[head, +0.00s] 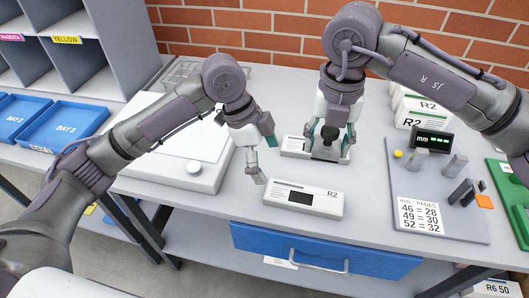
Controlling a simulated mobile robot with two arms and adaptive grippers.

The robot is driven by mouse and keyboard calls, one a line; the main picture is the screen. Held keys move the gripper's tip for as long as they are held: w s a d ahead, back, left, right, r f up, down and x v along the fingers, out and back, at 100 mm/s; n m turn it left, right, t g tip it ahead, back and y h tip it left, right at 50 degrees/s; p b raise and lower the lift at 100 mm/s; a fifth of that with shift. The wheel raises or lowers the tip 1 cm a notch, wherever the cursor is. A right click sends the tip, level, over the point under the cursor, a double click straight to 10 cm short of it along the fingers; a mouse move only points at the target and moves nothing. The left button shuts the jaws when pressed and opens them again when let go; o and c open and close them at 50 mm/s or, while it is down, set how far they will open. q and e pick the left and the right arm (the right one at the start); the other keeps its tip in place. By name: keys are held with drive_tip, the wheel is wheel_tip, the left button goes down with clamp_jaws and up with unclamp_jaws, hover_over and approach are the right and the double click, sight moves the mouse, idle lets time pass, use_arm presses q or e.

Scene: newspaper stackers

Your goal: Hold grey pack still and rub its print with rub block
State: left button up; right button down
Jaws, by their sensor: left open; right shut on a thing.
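The grey pack (325,205) is a flat light-grey block marked R2, with text lines and a dark square print. It lies on the table near the front edge. My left gripper (264,161) is open and empty at the pack's back left corner, its lower fingertip close to the pack; I cannot tell whether it touches. The rub block (325,152) is dark with a black knob. My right gripper (331,136) is shut on it, behind the pack, at a pale holder (294,148). I cannot tell whether the block is clear of the holder.
A grey gauge board (440,222) with posts, a number card and an mm display (432,140) stands at right. White R2 packs (412,108) are stacked behind it. Blue bay trays (72,126) are further left.

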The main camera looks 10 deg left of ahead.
use_arm(q)
drive_tip(key=x, duration=1)
drive_tip(key=shift+d+f, duration=0.15)
drive_tip(key=shift+f, duration=0.05)
drive_tip(key=c, duration=1.4)
drive_tip(key=shift+w, duration=0.1)
use_arm(e)
approach(326, 199)
drive_tip(key=shift+f, duration=3)
